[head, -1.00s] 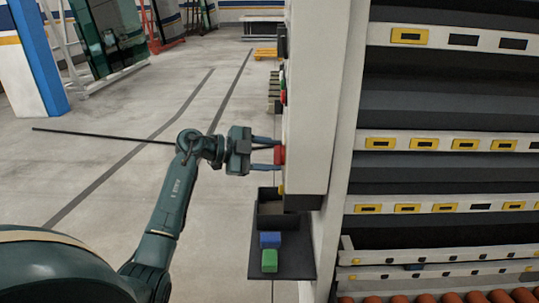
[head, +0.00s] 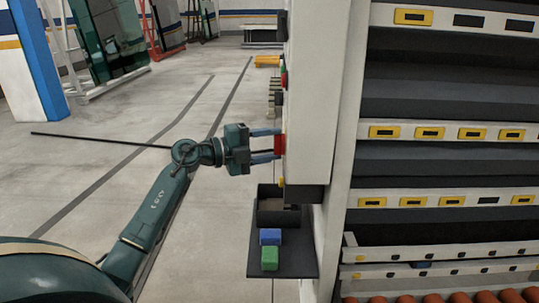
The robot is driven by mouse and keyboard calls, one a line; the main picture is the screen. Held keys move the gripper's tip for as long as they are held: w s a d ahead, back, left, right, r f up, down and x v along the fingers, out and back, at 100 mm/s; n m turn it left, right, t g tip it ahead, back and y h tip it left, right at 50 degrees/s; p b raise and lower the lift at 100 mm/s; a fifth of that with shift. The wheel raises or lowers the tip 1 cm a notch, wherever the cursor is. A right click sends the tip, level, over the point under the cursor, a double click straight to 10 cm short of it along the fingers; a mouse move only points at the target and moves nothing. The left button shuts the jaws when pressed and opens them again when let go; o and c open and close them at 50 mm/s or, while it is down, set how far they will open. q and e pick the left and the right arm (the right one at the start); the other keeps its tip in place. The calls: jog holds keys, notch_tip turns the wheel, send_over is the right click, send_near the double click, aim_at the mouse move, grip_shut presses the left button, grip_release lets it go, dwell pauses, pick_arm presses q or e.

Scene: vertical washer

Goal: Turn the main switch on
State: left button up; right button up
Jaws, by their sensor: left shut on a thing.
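The red main switch (head: 279,145) sticks out from the left side of the tall white cabinet (head: 312,90). My left gripper (head: 270,145) is at the switch, with one finger above and one below it. The fingers are shut on the red switch. The switch's angle is hard to tell from this side. My right gripper is not in view.
Below the switch, a dark shelf (head: 257,262) holds a dark open box (head: 275,212), a blue block (head: 270,237) and a green block (head: 270,259). The washer (head: 440,150) fills the right side.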

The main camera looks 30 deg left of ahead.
pick_arm(q)
jog(key=shift+o, duration=0.2)
jog(key=shift+f+m+b, duration=0.4)
jog(key=shift+f+b, duration=0.05)
jog(key=shift+b, duration=0.1)
jog(key=shift+r+m+t+h+b, duration=0.2)
jog(key=shift+m+h+b, duration=0.45)
jog(key=shift+m+b, duration=1.35)
jog(key=shift+f+m+t+h+b, duration=0.1)
jog(key=shift+m+t+h+b, duration=0.4)
jog(key=shift+m+b, duration=1.5)
jog(key=shift+r+m+t+h+b, duration=0.1)
jog(key=shift+m+h+b, duration=0.85)
jog(key=shift+b, duration=1.95)
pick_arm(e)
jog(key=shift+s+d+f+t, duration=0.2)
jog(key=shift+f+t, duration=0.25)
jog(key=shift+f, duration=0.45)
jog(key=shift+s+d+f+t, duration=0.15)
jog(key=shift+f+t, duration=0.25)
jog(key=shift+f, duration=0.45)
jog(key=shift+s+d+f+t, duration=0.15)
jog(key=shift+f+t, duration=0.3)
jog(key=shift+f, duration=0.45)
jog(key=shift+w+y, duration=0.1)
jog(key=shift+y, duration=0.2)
pick_arm(q)
jog(key=o, duration=1)
jog(key=shift+c, duration=0.2)
jog(key=shift+a, duration=0.1)
